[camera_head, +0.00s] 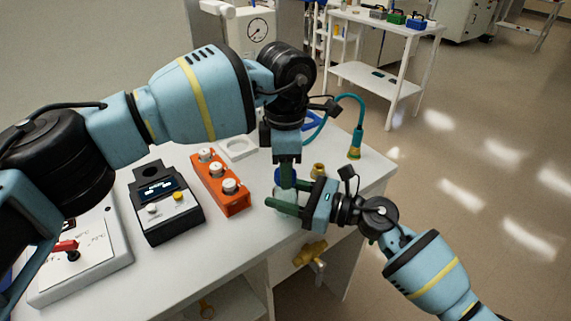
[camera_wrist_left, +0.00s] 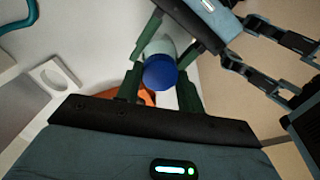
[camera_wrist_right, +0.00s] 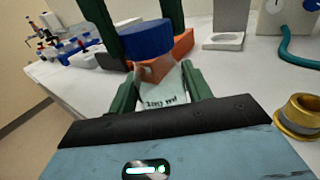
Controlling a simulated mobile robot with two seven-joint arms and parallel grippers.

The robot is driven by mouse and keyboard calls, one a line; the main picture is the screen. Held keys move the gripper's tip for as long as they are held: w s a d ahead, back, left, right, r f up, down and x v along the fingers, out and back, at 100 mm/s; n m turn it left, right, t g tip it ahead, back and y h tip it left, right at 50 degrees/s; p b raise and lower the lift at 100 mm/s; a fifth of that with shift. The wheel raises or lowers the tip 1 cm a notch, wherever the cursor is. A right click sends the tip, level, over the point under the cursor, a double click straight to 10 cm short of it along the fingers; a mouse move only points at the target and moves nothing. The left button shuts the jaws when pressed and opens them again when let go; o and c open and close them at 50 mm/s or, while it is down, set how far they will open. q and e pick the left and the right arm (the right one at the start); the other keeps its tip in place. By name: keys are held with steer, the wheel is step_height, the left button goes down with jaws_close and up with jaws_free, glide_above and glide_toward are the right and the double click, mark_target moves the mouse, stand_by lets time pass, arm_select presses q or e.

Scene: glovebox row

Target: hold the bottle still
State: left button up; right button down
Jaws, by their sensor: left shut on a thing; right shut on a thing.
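The bottle is a pale, see-through body (camera_wrist_right: 162,97) with dark lettering and a blue cap (camera_wrist_right: 147,38) on top. It stands upright near the bench's right end. In the left wrist view, the blue cap (camera_wrist_left: 160,72) lies between my left fingers. My left gripper (camera_head: 287,176) comes from above and is shut on the cap. My right gripper (camera_head: 285,202) comes from the side and is shut on the body, below the left one. In the head view, the fingers hide much of the bottle. Whether its base touches the bench is hidden.
An orange rack (camera_head: 222,190) with white-capped vials and a black display device (camera_head: 165,208) stand to the left. A white holder with a round recess (camera_head: 238,148) is behind. A brass fitting (camera_wrist_right: 298,115) sits close by my right gripper. A teal hose (camera_head: 360,118) stands at the back edge.

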arm_select(q)
steer(key=m, duration=0.9)
steer(key=shift+m, duration=0.3)
steer(key=m, duration=0.4)
steer(key=shift+m, duration=0.4)
steer(key=m, duration=1.2)
steer(key=shift+m, duration=0.4)
steer(key=o, duration=0.9)
